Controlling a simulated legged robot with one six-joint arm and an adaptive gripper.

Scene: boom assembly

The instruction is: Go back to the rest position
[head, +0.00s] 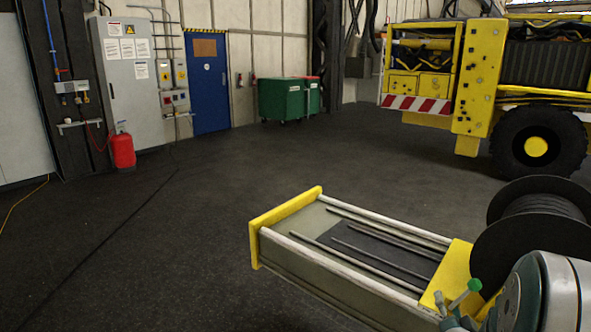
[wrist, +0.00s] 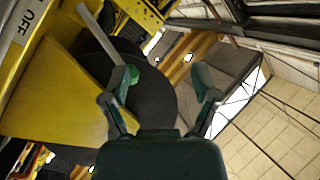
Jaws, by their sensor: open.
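My gripper (head: 457,292) is at the lower right of the head view, above the near end of the boom frame. In the wrist view my gripper (wrist: 165,88) has its two green-tipped fingers spread wide, with nothing visible between them. A grey bar (wrist: 97,32) runs from the top left towards the left fingertip; I cannot tell whether they touch. Behind the fingers is a dark round disc (wrist: 155,105). A yellow panel (wrist: 50,95) with an "OFF" label (wrist: 25,22) lies left of the gripper.
The yellow-ended boom frame (head: 285,213) holds several dark rods. A black reel (head: 540,215) stands beside my arm. A yellow vehicle (head: 478,80) is at the back right, green bins (head: 283,98) and a red extinguisher (head: 122,150) further left. Open floor (head: 180,240) lies left.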

